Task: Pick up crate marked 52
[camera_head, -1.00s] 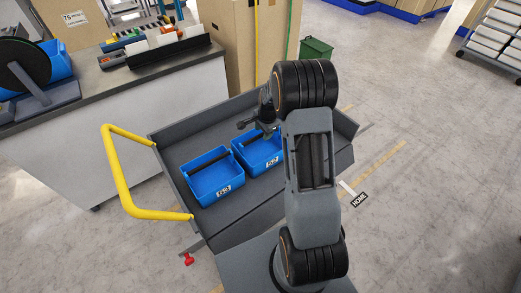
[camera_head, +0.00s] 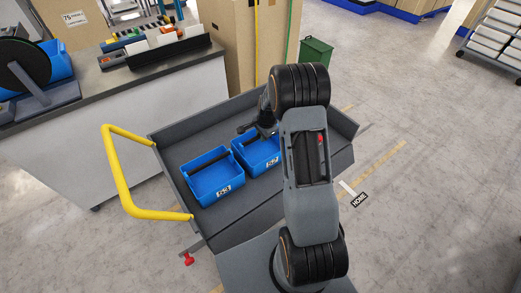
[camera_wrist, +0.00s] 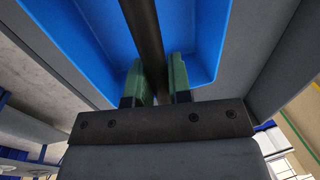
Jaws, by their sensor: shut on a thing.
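The blue crate marked 52 (camera_head: 254,155) sits in the grey cart tray, partly hidden behind my arm. Its label reads as 52. A dark bar handle (camera_wrist: 146,32) runs across it in the wrist view. My gripper (camera_wrist: 157,85) has its green fingers on both sides of that bar, shut on it. In the head view my gripper (camera_head: 262,132) is at the crate's top, mostly hidden by my arm. A second blue crate, marked 53 (camera_head: 213,190), stands just left of it with its own dark bar.
The grey cart (camera_head: 200,130) has raised walls and a yellow handle (camera_head: 118,175) on its left. A workbench (camera_head: 130,85) stands behind it on the left. A green bin (camera_head: 315,51) is behind the cart. The floor to the right is mostly clear.

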